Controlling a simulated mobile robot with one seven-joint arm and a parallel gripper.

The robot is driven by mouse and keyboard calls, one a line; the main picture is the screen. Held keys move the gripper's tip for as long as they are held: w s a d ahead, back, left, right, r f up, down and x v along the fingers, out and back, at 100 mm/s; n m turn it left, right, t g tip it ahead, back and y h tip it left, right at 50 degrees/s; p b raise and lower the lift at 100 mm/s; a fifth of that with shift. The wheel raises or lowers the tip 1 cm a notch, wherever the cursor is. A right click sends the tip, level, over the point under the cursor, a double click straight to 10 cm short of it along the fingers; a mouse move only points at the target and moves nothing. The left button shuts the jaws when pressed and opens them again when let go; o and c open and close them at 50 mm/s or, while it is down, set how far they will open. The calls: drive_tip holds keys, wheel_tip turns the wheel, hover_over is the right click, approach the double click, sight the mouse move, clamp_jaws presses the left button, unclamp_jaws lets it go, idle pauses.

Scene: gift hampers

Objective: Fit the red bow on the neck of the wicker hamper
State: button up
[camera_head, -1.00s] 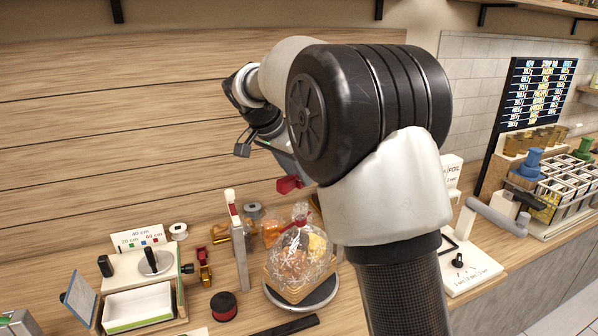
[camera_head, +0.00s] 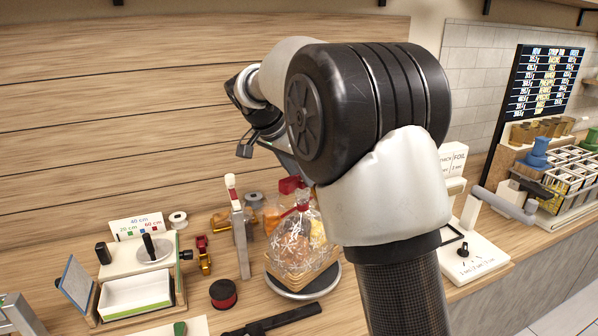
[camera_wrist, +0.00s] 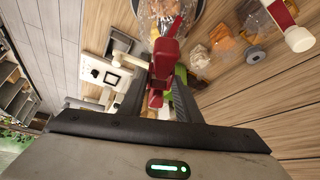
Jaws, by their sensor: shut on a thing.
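The red bow (camera_head: 290,184) is in the jaws of my gripper (camera_wrist: 160,88), which is shut on it; it also shows in the wrist view (camera_wrist: 168,48). The wicker hamper (camera_head: 280,277) is wrapped in clear film gathered into a neck (camera_head: 303,205) with a red band. The bow is close to the neck, a little above and left of it in the head view; I cannot tell whether they touch. In the wrist view the hamper's wrapped contents (camera_wrist: 160,8) lie beyond the bow. My arm covers the hamper's right side in the head view.
The hamper stands on a round grey plate (camera_head: 310,291). A pale post with a red-and-white top (camera_head: 240,235) is close on its left.

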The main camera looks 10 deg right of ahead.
sight(299, 193)
drive_tip(key=o, duration=0.4)
drive_tip(key=shift+f, duration=0.2)
drive_tip(key=c, duration=0.6)
drive_tip(key=shift+f+b, duration=2.1)
drive_tip(key=shift+b, duration=0.25)
idle(4.4)
